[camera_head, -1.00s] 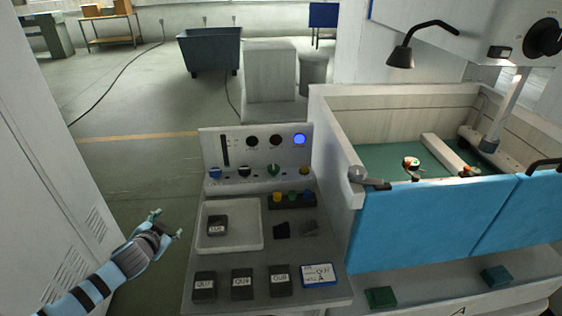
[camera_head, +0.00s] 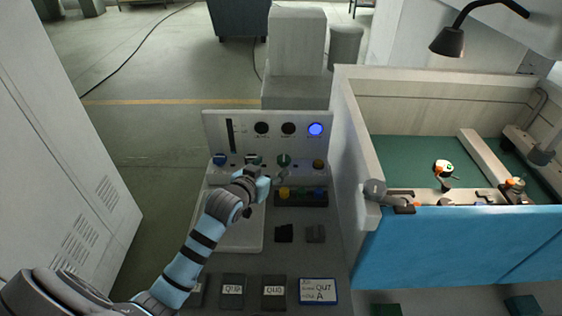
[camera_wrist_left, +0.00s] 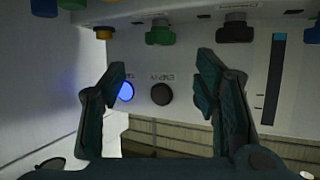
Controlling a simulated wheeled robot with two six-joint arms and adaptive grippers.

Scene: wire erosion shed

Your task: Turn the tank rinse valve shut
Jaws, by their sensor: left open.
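A grey control panel (camera_head: 238,128) carries a row of knobs: a blue knob (camera_head: 220,160), a dark knob (camera_head: 253,160), a green knob (camera_head: 284,161) and an orange knob (camera_head: 318,164). I cannot read which is the tank rinse valve. My left gripper (camera_head: 268,180) is open and empty just in front of the panel, near the dark and green knobs. In the left wrist view the panel appears upside down. There the green knob (camera_wrist_left: 160,33) lies between and beyond the open fingertips (camera_wrist_left: 160,68), apart from them. My right gripper is out of view.
A button box (camera_head: 300,198) stands right of the gripper. My forearm covers much of the white tray (camera_head: 256,240). Dark blocks (camera_head: 274,291) and a label card (camera_head: 318,291) lie on the bench front. The tank wall (camera_head: 357,140) rises at the right.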

